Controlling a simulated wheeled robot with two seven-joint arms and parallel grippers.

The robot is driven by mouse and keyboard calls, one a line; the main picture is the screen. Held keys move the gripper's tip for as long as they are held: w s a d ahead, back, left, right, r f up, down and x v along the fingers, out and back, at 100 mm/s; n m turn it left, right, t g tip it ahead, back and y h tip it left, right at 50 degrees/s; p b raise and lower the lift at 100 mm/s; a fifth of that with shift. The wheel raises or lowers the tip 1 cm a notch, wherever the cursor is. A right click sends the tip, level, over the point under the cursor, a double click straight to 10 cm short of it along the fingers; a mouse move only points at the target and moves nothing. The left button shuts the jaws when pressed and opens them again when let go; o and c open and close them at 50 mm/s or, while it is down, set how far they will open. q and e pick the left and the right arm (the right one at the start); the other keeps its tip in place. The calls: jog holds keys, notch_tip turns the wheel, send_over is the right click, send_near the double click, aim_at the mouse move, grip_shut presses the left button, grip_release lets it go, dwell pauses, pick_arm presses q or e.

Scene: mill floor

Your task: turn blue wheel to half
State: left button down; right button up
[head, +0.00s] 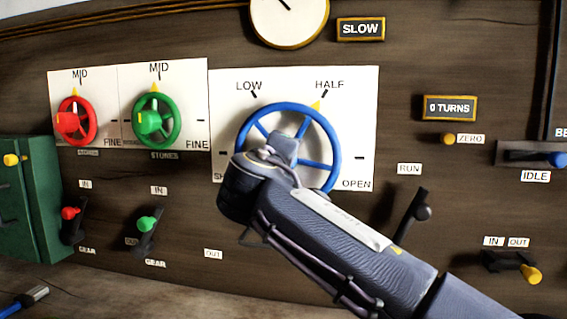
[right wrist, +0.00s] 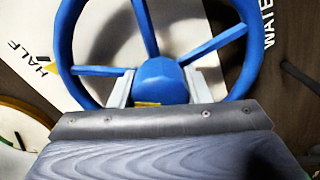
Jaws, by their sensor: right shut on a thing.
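The blue wheel (head: 331,134) is on a white dial plate (head: 360,100) marked LOW, HALF and OPEN; another label at lower left is partly hidden. Its yellow pointer (head: 316,105) stands at the HALF tick, at the rim's upper right. In the right wrist view the pointer (right wrist: 50,64) also shows beside the HALF mark. My right gripper (right wrist: 160,88) is shut on the blue hub, a finger on either side. In the head view my arm hides the wheel's lower left. My left gripper is not in view.
A red wheel (head: 91,124) and a green wheel (head: 172,122) are at left. A dark lever (head: 415,210) marked RUN stands right of my arm. A sign (head: 450,107) reads 0 TURNS, another (head: 361,29) SLOW. Gear levers with red (head: 70,213) and green (head: 147,224) knobs are lower left.

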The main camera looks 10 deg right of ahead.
dwell(0.3)
jog(key=o, duration=1)
jog(key=v, duration=0.8)
jog(key=shift+r, duration=0.1)
